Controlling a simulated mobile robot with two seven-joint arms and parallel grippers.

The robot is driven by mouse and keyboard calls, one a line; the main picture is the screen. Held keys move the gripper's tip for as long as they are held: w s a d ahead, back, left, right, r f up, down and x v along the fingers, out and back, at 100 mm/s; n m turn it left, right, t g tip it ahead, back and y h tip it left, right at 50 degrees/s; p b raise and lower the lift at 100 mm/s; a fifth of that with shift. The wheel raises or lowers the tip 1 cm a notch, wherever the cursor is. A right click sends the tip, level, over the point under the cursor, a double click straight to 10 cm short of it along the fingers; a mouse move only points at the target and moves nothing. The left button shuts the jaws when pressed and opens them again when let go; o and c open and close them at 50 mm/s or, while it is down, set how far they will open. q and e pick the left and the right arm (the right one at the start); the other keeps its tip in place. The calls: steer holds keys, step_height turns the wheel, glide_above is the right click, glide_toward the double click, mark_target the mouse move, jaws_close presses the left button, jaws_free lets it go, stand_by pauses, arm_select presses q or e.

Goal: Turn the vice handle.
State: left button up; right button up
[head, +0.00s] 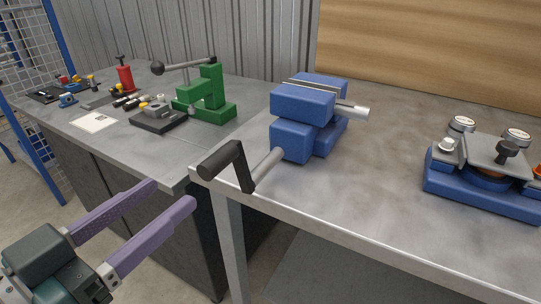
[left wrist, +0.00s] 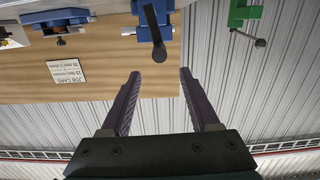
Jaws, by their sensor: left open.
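A blue vice (head: 302,115) stands on the near metal bench, at its left end. Its black crank handle (head: 222,160) sticks out past the bench's front edge on a grey shaft (head: 266,166). In the left wrist view the vice (left wrist: 166,33) and its handle (left wrist: 153,26) show at the top, beyond the fingertips. My left gripper (head: 175,196) has purple fingers, open and empty. It is in front of the benches, lower left of the handle and apart from it. In the left wrist view the gripper (left wrist: 159,74) has nothing between its fingers. My right gripper is not in view.
A blue fixture (head: 480,190) with gauges stands at the right of the near bench. A green press (head: 207,97) with a lever (head: 185,66), a red bottle-shaped item (head: 125,76) and small tools stand on the left bench. Bare bench lies between vice and fixture.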

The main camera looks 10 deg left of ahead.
mark_target(215, 164)
arm_select(q)
steer(key=shift+w+d+f+t, duration=0.15)
steer(key=shift+w+f+t, duration=0.15)
steer(key=shift+w+f, duration=0.25)
steer(key=b+x, duration=0.1)
steer(key=x, duration=0.8)
steer(key=shift+d, duration=0.1)
jaws_close()
stand_by(0.9)
